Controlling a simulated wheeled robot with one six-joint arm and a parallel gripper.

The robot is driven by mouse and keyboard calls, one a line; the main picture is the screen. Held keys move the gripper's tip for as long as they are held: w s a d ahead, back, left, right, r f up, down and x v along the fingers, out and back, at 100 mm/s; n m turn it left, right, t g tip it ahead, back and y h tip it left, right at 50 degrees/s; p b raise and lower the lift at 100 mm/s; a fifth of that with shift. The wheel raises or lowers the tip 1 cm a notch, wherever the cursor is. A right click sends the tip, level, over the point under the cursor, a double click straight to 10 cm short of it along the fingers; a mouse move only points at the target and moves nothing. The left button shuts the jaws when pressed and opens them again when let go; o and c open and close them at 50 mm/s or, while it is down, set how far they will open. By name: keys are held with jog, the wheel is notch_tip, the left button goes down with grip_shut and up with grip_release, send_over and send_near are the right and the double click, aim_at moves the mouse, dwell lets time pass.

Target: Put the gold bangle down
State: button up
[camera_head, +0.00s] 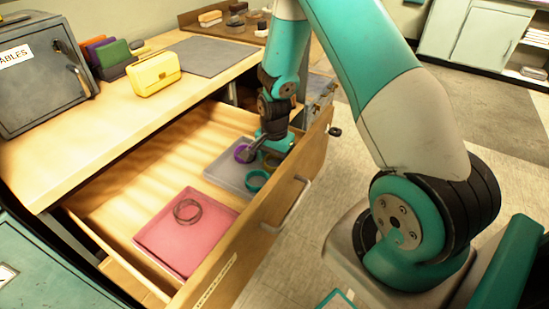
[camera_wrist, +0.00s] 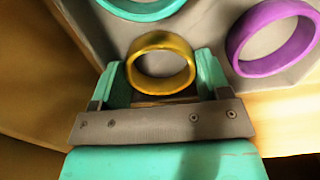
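The gold bangle (camera_wrist: 133,75) is between the two fingers of my gripper (camera_wrist: 161,72) in the wrist view, and both fingers appear to touch its sides. In the head view my gripper is down in the open drawer, over the right end of a grey tray (camera_head: 226,176), and partly hides the gold bangle (camera_head: 271,161). Whether the bangle touches the tray cannot be told. A purple bangle (camera_head: 240,154) and a teal bangle (camera_head: 257,189) lie on the grey tray. In the wrist view the purple bangle (camera_wrist: 238,50) is at upper right and the teal one (camera_wrist: 145,12) at the top.
A pink tray (camera_head: 165,236) with a dull brown bangle (camera_head: 176,212) lies nearer in the drawer (camera_head: 130,200). The drawer's front wall (camera_head: 285,190) is close beside my gripper. The drawer's left part is bare. A yellow case (camera_head: 155,74) and a grey cabinet (camera_head: 45,85) stand on the worktop.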

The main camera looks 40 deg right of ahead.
jog(key=o, duration=0.4)
notch_tip(320, 180, up, 12)
jog(key=p, duration=0.1)
jog(key=s+a+r+n+y, duration=0.1)
jog(key=s+a+r+n, duration=0.25)
jog(key=a+r, duration=0.2)
jog(key=s+a+r+n+y, duration=0.1)
jog(key=s+a+r+n, duration=0.1)
jog(key=a+r+n, duration=0.4)
jog(key=s+a+r+n, duration=0.2)
jog(key=s+a+n, duration=0.1)
jog(key=s+n, duration=0.1)
jog(key=s+a+r+n+y, duration=0.1)
jog(key=s+a+r+n, duration=0.1)
jog(key=s, duration=0.4)
jog(key=s+a+r+n+y, duration=0.1)
jog(key=s+a+r+n, duration=0.1)
jog(key=s+a+n, duration=0.3)
jog(key=shift+s+a+n, duration=0.35)
jog(key=shift+a, duration=0.35)
